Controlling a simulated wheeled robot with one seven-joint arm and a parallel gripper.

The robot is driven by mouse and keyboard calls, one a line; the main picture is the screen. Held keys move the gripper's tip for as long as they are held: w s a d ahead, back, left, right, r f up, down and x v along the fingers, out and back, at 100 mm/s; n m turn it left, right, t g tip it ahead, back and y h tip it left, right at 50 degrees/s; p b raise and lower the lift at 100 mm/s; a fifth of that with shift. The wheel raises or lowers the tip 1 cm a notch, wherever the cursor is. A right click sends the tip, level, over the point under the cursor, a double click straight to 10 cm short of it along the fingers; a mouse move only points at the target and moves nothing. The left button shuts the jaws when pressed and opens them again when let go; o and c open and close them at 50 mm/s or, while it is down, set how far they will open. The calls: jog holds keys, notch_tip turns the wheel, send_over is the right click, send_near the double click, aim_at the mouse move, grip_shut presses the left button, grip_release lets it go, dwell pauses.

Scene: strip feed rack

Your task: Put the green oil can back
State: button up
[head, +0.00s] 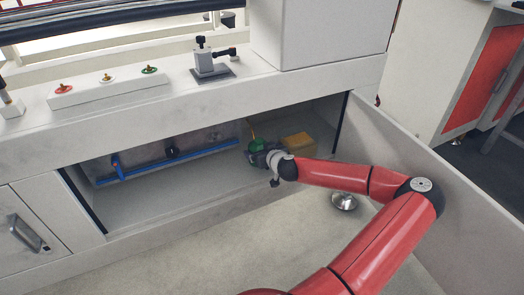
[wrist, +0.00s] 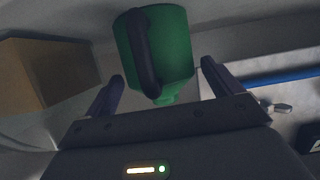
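The green oil can (head: 257,144) is inside the open low compartment, toward its right end, with a yellow tip at its top. In the wrist view the can (wrist: 176,45) shows large, with a dark handle along its side and its narrower end toward me. The wrist picture seems inverted, so the can looks upright. My gripper (head: 264,156) reaches into the compartment at the can. In the wrist view its fingers (wrist: 161,70) are apart, one on each side of the can's narrow end, with visible gaps. The can's base contact is hidden in the head view.
A yellow box (head: 298,146) stands right of the can; it also shows in the wrist view (wrist: 50,75). A blue rail (head: 190,158) runs along the compartment's back wall. An opened door panel (head: 440,190) stands at the right. The left compartment floor is clear.

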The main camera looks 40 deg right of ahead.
jog(key=shift+o, duration=0.3)
jog(key=shift+r, duration=0.15)
jog(key=shift+s+r, duration=0.15)
jog(key=p+v, duration=0.1)
jog(key=v, duration=1.1)
jog(key=a+f+n+g+y, duration=0.2)
jog(key=a+f+n+g, duration=0.15)
jog(key=a, duration=0.55)
jog(key=a+f+n+g+y, duration=0.2)
jog(key=a+g+y, duration=0.15)
jog(key=a, duration=0.55)
jog(key=s+a+r+m, duration=0.1)
jog(key=s+a+r, duration=0.3)
jog(key=r, duration=0.4)
jog(key=s+a+r+h, duration=0.1)
jog(key=s+a+r, duration=0.4)
jog(key=s+r, duration=0.2)
jog(key=s+a+r+m+h, duration=0.1)
jog(key=s+a+r, duration=0.4)
jog(key=r, duration=0.4)
jog(key=shift+s+a+m+g, duration=0.2)
jog(key=shift+s+m+g, duration=0.1)
jog(key=shift+m, duration=0.05)
jog(key=shift+r, duration=0.15)
